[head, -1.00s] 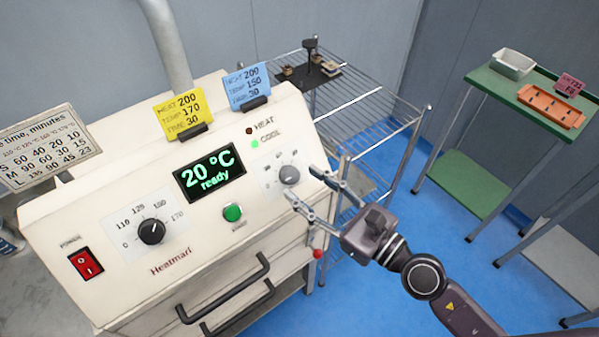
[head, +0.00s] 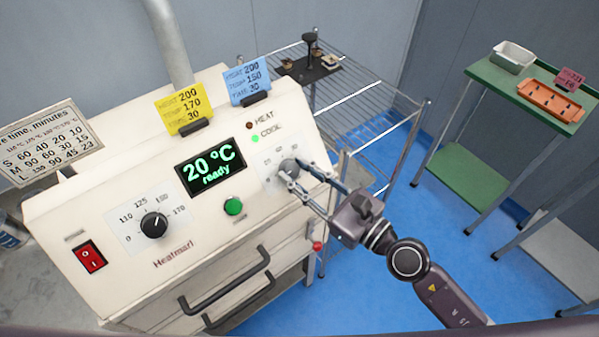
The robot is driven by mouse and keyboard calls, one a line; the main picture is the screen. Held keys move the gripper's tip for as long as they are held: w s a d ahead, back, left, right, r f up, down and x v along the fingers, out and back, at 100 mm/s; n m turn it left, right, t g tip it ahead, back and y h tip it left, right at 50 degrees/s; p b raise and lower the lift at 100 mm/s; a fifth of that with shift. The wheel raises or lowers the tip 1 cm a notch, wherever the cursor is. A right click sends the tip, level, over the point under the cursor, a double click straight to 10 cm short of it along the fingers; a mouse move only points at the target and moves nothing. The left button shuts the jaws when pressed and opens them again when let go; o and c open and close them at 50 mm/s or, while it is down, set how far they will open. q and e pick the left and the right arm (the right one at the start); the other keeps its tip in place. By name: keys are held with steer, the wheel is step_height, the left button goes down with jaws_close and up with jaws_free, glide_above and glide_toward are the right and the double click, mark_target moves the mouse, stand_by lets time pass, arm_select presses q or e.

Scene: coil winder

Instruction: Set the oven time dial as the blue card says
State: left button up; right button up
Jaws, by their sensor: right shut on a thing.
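The oven (head: 100,205) fills the left of the head view, with its panel facing me. The grey time dial (head: 289,167) is at the panel's right end, with a printed scale around it. My right gripper (head: 293,175) is shut on this dial, and its fingers partly cover the lower scale. The blue card (head: 248,80) stands in a black clip on the oven top and reads HEAT 200, TEMP 150, TIME 30, in small print. The dial's pointer is too small to read. My left gripper is not in view.
A yellow card (head: 184,108) stands left of the blue one. The panel also has a black temperature dial (head: 153,225), a green button (head: 234,206), a red switch (head: 89,257) and a display (head: 210,166) reading 20 °C ready. A wire rack (head: 370,115) stands right of the oven.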

steer(key=shift+s+a+r+m+t+h+p, duration=0.1)
steer(key=shift+r+m+t+h+p, duration=0.1)
steer(key=shift+m+t+h+p, duration=0.8)
steer(key=m+p, duration=0.2)
steer(key=shift+a+m+h, duration=0.1)
steer(key=shift+m+h, duration=0.2)
steer(key=shift+m, duration=0.1)
steer(key=m+t+h+p, duration=0.1)
steer(key=m+h, duration=0.1)
steer(key=m, duration=0.1)
steer(key=shift+s+a+p, duration=0.1)
steer(key=shift+s+p, duration=0.05)
steer(key=shift+p, duration=0.25)
steer(key=shift+a+f+m+t+h+p, duration=0.1)
steer(key=shift+m+t+h+p, duration=0.25)
steer(key=shift+m+h, duration=0.55)
steer(key=shift+f+m+t+h+p, duration=0.15)
steer(key=shift+m+h+p, duration=0.25)
steer(key=shift+m, duration=0.9)
steer(key=shift+r, duration=0.1)
steer(key=o, duration=1.2)
steer(key=shift+c, duration=0.2)
